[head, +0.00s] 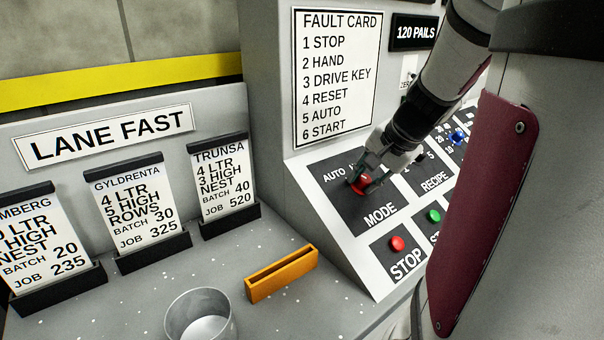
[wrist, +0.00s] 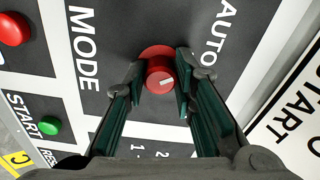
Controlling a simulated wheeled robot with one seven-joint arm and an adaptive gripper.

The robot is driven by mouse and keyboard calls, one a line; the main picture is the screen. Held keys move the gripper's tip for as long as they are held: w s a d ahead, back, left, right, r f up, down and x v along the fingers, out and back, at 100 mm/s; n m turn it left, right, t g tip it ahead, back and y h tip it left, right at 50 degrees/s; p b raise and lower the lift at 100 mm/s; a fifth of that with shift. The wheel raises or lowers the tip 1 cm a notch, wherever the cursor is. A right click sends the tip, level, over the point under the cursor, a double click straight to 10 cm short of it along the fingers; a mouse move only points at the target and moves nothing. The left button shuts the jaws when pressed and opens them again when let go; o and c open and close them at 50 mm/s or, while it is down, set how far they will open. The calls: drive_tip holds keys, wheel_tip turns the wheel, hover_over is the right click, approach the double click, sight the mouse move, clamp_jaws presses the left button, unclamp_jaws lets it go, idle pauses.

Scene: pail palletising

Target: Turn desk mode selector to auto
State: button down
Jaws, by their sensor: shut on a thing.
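The desk's mode selector is a red knob on the dark MODE plate (head: 379,216). The knob (head: 358,187) sits below the AUTO label (head: 334,175) in the head view; another label beside AUTO is mostly hidden by my gripper. My gripper (head: 370,177) reaches down from the upper right and is shut on the knob. In the wrist view the knob (wrist: 159,76) lies between the two green-padded fingers.
A red STOP button (head: 397,243) and a green START button (head: 434,216) sit below the plate. The RECIPE plate with a blue knob (head: 457,138) is to the right. An orange slotted holder (head: 281,274) and a metal cup (head: 200,316) stand on the desk.

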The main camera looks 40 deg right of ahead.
idle(0.4)
drive_tip(key=c, duration=1.3)
unclamp_jaws()
drive_tip(key=v, duration=1.2)
